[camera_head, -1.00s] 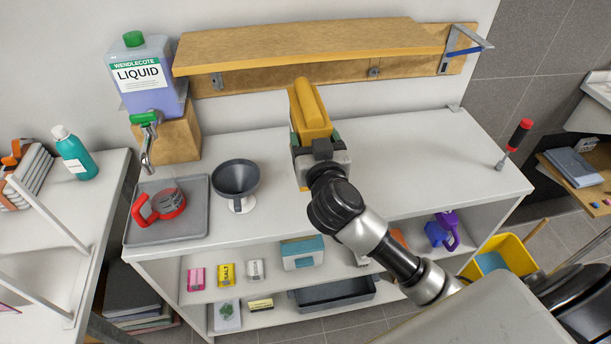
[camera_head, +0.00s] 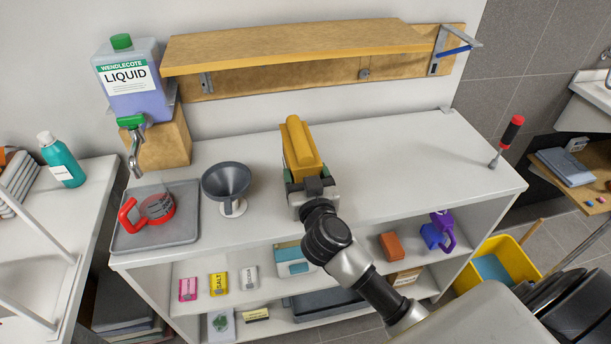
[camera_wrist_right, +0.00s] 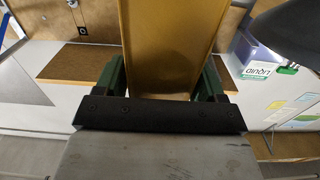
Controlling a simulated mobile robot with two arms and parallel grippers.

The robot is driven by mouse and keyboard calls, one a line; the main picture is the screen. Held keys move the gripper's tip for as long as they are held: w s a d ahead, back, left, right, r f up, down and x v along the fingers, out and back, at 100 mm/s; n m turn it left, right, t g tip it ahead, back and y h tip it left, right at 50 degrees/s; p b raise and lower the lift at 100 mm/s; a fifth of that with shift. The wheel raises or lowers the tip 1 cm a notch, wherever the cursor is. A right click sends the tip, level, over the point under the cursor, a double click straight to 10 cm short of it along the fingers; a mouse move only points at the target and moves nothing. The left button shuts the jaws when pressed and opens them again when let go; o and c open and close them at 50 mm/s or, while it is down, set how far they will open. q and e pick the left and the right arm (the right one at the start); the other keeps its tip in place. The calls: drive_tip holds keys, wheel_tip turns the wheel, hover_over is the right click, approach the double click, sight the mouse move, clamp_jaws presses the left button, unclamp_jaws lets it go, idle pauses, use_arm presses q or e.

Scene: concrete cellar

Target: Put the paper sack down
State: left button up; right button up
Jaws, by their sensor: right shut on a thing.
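The paper sack (camera_head: 301,143) is a yellow-ochre block-like bag with a rolled top, over the worktop (camera_head: 390,165) near its middle. My right gripper (camera_head: 309,180) is shut on its near end, with a green finger on each side. In the right wrist view the sack (camera_wrist_right: 170,45) runs up between the fingers (camera_wrist_right: 168,88). The sack hides the worktop beneath it, and I cannot tell whether its base touches. My left gripper is not in view.
Left of the sack stand a dark funnel (camera_head: 227,184), a grey tray (camera_head: 187,229) with a red-handled jug (camera_head: 155,209), and a liquid canister (camera_head: 135,85). A wooden shelf (camera_head: 300,50) hangs behind. A screwdriver (camera_head: 507,140) stands far right; the worktop between is clear.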

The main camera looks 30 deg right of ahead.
drive_tip(key=o, duration=1.3)
drive_tip(key=shift+f, duration=0.1)
drive_tip(key=shift+c, duration=0.2)
drive_tip(key=v, duration=1.2)
